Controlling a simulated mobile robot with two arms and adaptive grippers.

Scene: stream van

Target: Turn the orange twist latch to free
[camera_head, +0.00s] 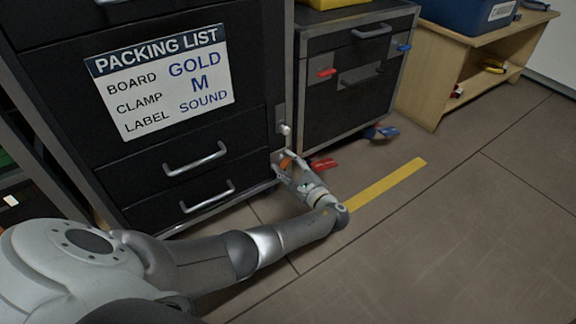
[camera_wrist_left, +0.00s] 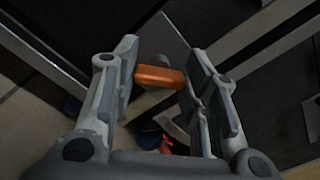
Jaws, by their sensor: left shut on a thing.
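The orange twist latch (camera_wrist_left: 158,77) shows in the left wrist view as a rounded orange bar lying across the space between my finger pads. In the head view only a bit of the orange latch (camera_head: 286,163) shows, low at the right front edge of the black cabinet. My left gripper (camera_wrist_left: 160,85) is shut on the latch, with one finger at each end of the bar. In the head view my left gripper (camera_head: 284,168) is small and partly hides the latch. My right gripper is not in view.
The black cabinet (camera_head: 140,150) bears a packing list sign (camera_head: 160,80) and drawer handles. A second cabinet (camera_head: 345,95) with red and blue latches stands to the right. A wooden shelf (camera_head: 445,50) is farther right. Open floor with a yellow stripe (camera_head: 385,185) lies in front.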

